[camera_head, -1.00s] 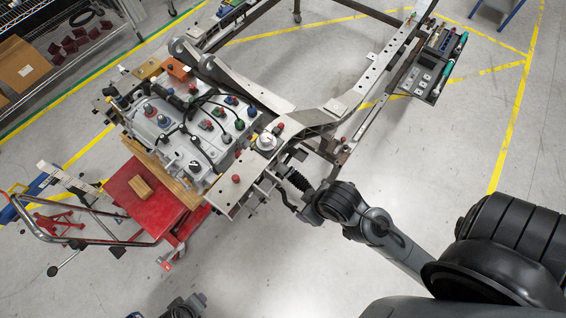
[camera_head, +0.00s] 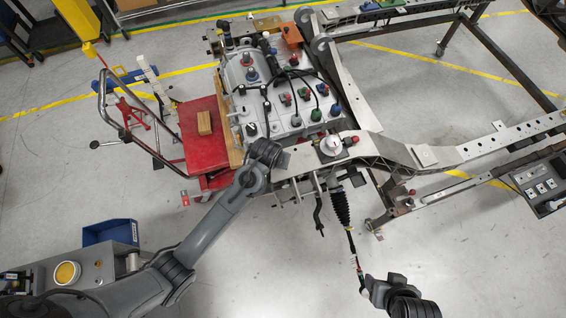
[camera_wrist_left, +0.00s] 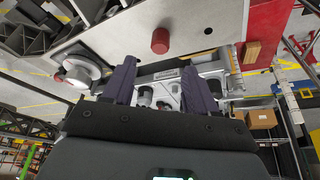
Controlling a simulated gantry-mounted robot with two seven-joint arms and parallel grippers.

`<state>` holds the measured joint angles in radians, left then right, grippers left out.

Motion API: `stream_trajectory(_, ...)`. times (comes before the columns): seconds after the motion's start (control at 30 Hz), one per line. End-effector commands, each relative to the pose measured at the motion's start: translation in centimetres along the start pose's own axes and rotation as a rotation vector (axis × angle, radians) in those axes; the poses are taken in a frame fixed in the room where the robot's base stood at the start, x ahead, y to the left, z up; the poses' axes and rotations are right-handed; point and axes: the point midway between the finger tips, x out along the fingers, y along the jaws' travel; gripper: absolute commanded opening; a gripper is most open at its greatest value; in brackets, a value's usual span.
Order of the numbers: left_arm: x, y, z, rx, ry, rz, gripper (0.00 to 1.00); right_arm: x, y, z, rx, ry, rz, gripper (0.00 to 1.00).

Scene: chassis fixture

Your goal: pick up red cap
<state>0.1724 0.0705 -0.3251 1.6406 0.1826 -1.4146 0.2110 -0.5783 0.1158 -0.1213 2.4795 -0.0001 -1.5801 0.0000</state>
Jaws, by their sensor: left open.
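In the left wrist view a red cap (camera_wrist_left: 160,41) stands on the light metal plate (camera_wrist_left: 207,14), just beyond my left fingertips. My left gripper (camera_wrist_left: 158,72) is open, with its two dark fingers apart and no cap between them. In the head view my left arm reaches in from the left, and its gripper end (camera_head: 266,155) is over the near edge of the chassis. It hides that part of the plate and the cap there. My right arm's end (camera_head: 400,298) is at the bottom of the head view; its jaws cannot be made out.
The engine block (camera_head: 275,90) carries several red, blue and green caps and cables. A red cart (camera_head: 203,140) with a wooden block (camera_head: 204,123) stands left of it. Chassis rails (camera_head: 500,145) run to the right. A blue bin (camera_head: 110,232) is at lower left. Open floor lies in front.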

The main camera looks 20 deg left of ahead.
Motion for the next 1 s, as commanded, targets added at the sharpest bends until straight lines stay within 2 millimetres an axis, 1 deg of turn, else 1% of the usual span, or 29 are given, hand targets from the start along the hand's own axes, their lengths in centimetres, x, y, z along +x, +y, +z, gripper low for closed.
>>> stream_trajectory(0.03, 0.8, 0.0, 0.1, -0.001, -0.003, 0.000, 0.57, 0.0, 0.0, 0.0, 0.000, 0.001, 0.000, 0.62)
stream_trajectory(0.1, 1.7, 0.0, 0.1, -0.001, -0.003, 0.000, 0.57, 0.0, 0.0, 0.0, 0.000, 0.001, 0.000, 0.62)
stream_trajectory(0.2, 2.9, 0.0, 0.1, 0.000, -0.003, 0.000, 0.57, 0.1, 0.0, 0.0, 0.000, 0.001, 0.001, 0.62)
stream_trajectory(0.47, 4.2, 0.0, 0.1, 0.000, -0.001, 0.000, 0.57, 0.0, 0.1, 0.0, -0.002, 0.001, 0.003, 0.62)
stream_trajectory(0.7, 7.2, -0.1, 0.5, 0.000, -0.003, 0.000, 0.57, -0.1, 0.2, 0.1, -0.006, -0.001, 0.007, 0.62)
stream_trajectory(0.8, 8.2, -0.1, 0.4, 0.000, -0.002, 0.001, 0.57, 0.0, 0.2, 0.1, -0.006, -0.002, 0.007, 0.62)
stream_trajectory(1.0, 8.9, -0.1, 0.5, 0.001, -0.002, 0.001, 0.57, 0.0, 0.2, 0.1, -0.006, -0.002, 0.006, 0.62)
